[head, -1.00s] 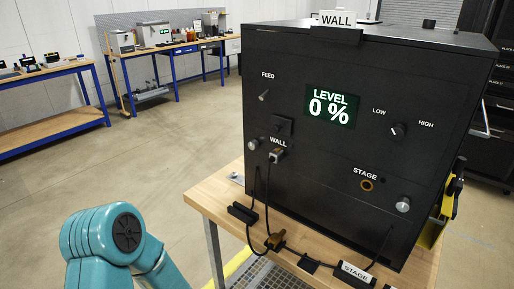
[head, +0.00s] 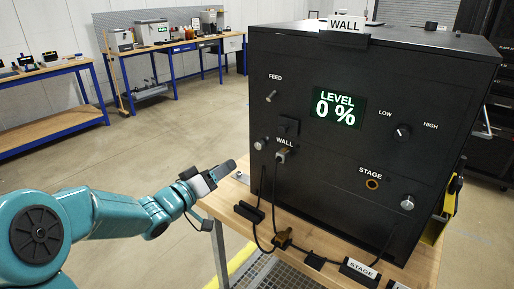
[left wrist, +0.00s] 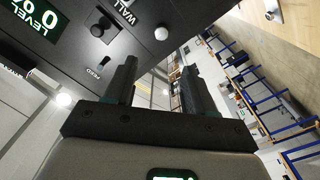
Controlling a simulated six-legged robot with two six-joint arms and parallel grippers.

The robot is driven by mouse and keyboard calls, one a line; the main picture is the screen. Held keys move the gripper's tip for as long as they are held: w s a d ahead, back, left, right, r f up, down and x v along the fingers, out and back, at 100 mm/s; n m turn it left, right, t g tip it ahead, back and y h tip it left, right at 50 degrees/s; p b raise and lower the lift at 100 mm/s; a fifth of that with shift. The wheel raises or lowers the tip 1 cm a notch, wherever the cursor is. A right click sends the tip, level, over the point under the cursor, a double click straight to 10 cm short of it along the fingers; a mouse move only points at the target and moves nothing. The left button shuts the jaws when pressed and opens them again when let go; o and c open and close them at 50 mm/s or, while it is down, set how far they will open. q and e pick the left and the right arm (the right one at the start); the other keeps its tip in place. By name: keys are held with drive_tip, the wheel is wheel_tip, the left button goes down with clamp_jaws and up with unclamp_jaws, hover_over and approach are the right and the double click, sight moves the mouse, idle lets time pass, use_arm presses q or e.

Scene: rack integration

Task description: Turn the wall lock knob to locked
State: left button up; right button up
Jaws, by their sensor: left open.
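The silver wall lock knob (head: 260,144) sits on the black cabinet's front, left of the plugged-in WALL connector (head: 281,155). The knob also shows in the left wrist view (left wrist: 161,33), beyond the fingers. Whether it stands at locked cannot be read. My left gripper (head: 222,171) is to the left of and below the knob in the head view, apart from it. In the left wrist view the gripper (left wrist: 158,82) is open, with nothing between its two dark fingers. My right gripper is not in view.
The black cabinet (head: 330,190) stands on a wooden table (head: 228,202). Cables hang from its front. A FEED toggle (head: 271,97) is above the knob, and a second silver knob (head: 407,202) is at lower right. Open floor lies left of the table.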

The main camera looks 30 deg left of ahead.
sight(257, 146)
use_arm(q)
drive_tip(key=w+p, duration=0.1)
drive_tip(key=w, duration=0.8)
drive_tip(key=w+d+p, duration=0.1)
drive_tip(key=w, duration=0.4)
drive_tip(key=shift+f+p, duration=0.1)
drive_tip(key=shift+p, duration=0.2)
clamp_jaws()
